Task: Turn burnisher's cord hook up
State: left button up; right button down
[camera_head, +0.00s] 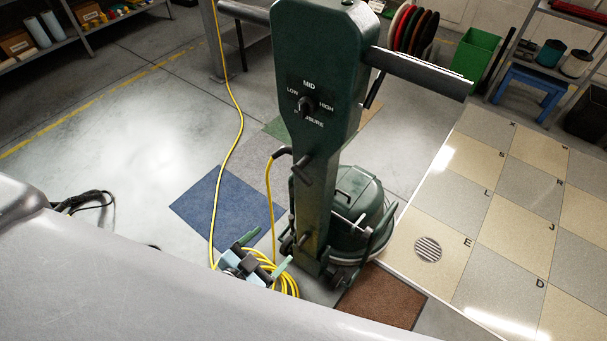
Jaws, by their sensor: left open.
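The green burnisher (335,75) stands upright on the floor, with its rounded motor housing (358,205) low behind the column. A dark upper hook (303,170) sticks out from the column below the pressure knob (305,104). A lower hook (307,240) sits near the column's foot; I cannot tell exactly which way either hook points. Yellow cord (288,285) lies coiled at the foot, partly behind my gripper. My left gripper (264,252) is open beside the column's lower left, near the lower hook and in front of the coil. My right gripper is out of view.
A tiled platform (470,220) stands on the right. Blue (215,205) and brown (385,300) floor pads lie around the machine. A yellow cord (232,160) runs up the left side. A green bin (474,55) and shelves stand behind. The left floor is mostly clear.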

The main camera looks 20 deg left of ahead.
aim_at(300, 178)
pick_arm(q)
jog(key=w+r+m+t, duration=0.1)
jog(key=w+r, duration=0.1)
jog(key=w, duration=0.3)
jog(key=w+d+r+m+t+h, duration=0.1)
jog(key=w+r, duration=0.2)
jog(key=w, duration=0.2)
jog(key=w+d+r+m+t, duration=0.1)
jog(key=w+r, duration=0.1)
jog(key=w, duration=0.4)
jog(key=shift+w+d+r+h+b, duration=0.1)
jog(key=shift+d+r+h+b, duration=0.05)
jog(key=shift+r+h+b, duration=0.2)
jog(key=shift+x, duration=0.8)
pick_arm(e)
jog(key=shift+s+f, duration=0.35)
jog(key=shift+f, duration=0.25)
pick_arm(q)
jog(key=shift+f, duration=0.1)
jog(key=c, duration=1)
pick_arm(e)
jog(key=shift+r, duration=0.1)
